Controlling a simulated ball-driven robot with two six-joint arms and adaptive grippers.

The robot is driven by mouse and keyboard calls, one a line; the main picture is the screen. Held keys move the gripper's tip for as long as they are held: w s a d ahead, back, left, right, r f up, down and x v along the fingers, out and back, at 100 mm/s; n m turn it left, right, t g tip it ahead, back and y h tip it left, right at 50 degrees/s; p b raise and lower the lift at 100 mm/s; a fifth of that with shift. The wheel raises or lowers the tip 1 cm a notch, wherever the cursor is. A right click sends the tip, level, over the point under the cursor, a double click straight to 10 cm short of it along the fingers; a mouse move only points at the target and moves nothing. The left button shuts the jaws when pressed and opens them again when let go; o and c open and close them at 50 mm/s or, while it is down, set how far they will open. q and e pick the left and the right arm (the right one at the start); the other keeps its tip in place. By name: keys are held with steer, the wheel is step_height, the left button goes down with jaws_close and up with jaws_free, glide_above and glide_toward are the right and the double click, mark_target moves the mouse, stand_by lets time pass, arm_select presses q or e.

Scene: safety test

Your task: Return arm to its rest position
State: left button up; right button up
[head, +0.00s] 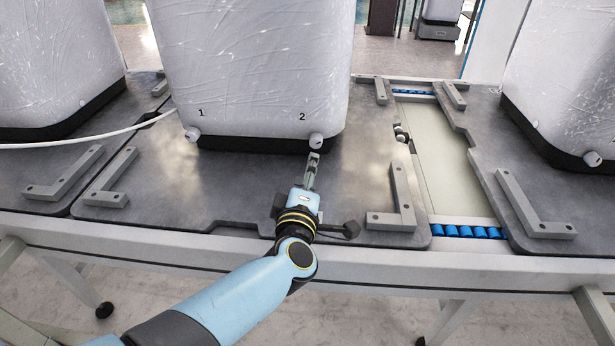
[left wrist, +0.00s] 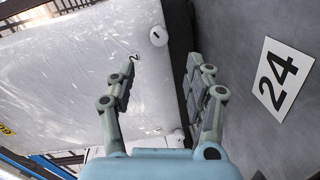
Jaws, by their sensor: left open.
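My left arm comes in from the lower left of the head view, light blue with dark joints. Its left gripper (head: 312,160) reaches over the table, just in front of the white container (head: 255,55). The gripper is close below the round white knob (head: 316,141) marked 2; I cannot tell whether they touch. In the left wrist view, the two fingers of the left gripper (left wrist: 160,68) are spread apart with nothing between them. The container's wall (left wrist: 70,75) and a white knob (left wrist: 158,36) lie beyond them. My right gripper is not in view.
A second knob (head: 192,134) sits near the 1 mark. A white hose (head: 90,142) runs in from the left. Other containers stand left (head: 55,60) and right (head: 570,80). Raised grey corner brackets (head: 392,205) edge the dark plates. A label 24 (left wrist: 276,76) lies on the plate.

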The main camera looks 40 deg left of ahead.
arm_select(q)
steer(key=shift+s+d, duration=0.25)
steer(key=shift+s, duration=0.25)
